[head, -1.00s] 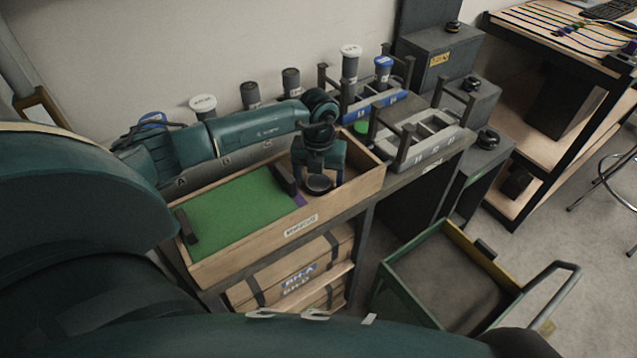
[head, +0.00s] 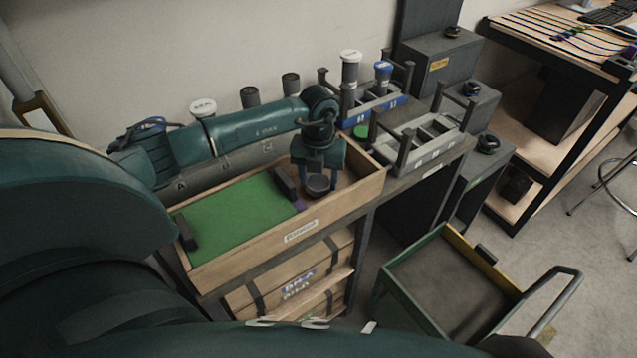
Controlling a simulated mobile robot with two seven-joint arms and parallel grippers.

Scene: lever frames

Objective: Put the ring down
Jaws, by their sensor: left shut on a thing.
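My left arm reaches in from the left along the wall, and its gripper (head: 319,182) points down into the right part of the wooden tray. It is shut on a small dark round piece, the ring (head: 318,187), which sits between the two fingers. The ring looks roughly level, at or just above the tray floor; I cannot tell whether it touches. My right gripper is not in view.
The wooden tray (head: 247,251) has a green mat (head: 237,212) at left and a dark block (head: 285,184) beside the ring. Capped cylinders and racks (head: 428,141) stand behind and right. A green cart (head: 408,311) stands on the floor at right.

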